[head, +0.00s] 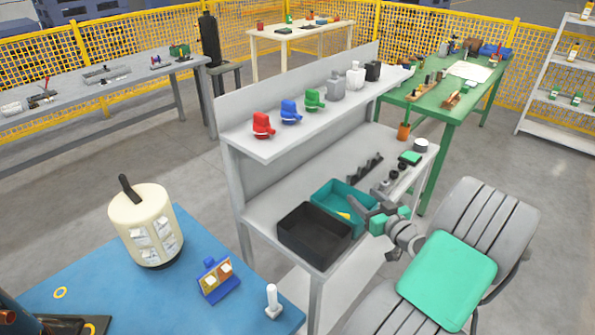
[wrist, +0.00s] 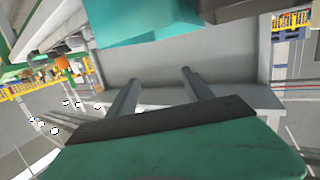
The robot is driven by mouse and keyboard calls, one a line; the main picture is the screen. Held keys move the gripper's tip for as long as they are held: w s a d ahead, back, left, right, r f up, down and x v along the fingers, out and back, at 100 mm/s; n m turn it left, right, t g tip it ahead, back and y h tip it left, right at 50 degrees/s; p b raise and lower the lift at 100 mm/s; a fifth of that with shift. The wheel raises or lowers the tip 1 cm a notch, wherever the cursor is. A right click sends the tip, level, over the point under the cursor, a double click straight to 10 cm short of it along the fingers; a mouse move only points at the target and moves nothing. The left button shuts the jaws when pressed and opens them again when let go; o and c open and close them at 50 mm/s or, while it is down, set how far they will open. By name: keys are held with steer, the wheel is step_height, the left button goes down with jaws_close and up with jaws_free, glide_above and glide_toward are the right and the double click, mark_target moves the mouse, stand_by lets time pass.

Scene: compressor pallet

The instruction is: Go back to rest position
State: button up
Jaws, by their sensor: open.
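My gripper (head: 366,208) is at the front edge of the grey workbench (head: 270,208), beside the teal bin (head: 326,190). In the wrist view my gripper (wrist: 160,77) shows two grey fingers spread apart with nothing between them. The teal bin (wrist: 150,22) is at the top of that view, beyond the fingertips. A small yellow item (head: 343,215) lies in the teal bin, partly hidden. I cannot tell whether a finger touches the bin.
A black bin (head: 315,236) stands left of the teal one. The upper shelf (head: 262,147) holds red, blue and green parts. Small parts and a green block (head: 409,158) lie right of my gripper. A blue table (head: 110,262) is at front left.

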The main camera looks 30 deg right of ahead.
steer(key=w+a+f+n+g+y, duration=0.1)
steer(key=w+a+n+g+y, duration=0.2)
steer(key=a, duration=1)
steer(key=w+a+n+g+y, duration=0.15)
steer(key=a+g, duration=0.35)
steer(key=a, duration=0.7)
steer(key=s+a+r+m+g+h, duration=0.1)
steer(key=s+a+g, duration=0.1)
steer(key=s+a, duration=0.3)
steer(key=s+a+r+m+g+h, duration=0.1)
steer(key=s+a, duration=0.4)
steer(key=s, duration=0.5)
steer(key=shift+r+m+g, duration=0.55)
steer(key=shift+r+g, duration=0.25)
steer(key=shift+g, duration=0.1)
steer(key=shift+a+h, duration=0.1)
steer(key=shift+h, duration=0.15)
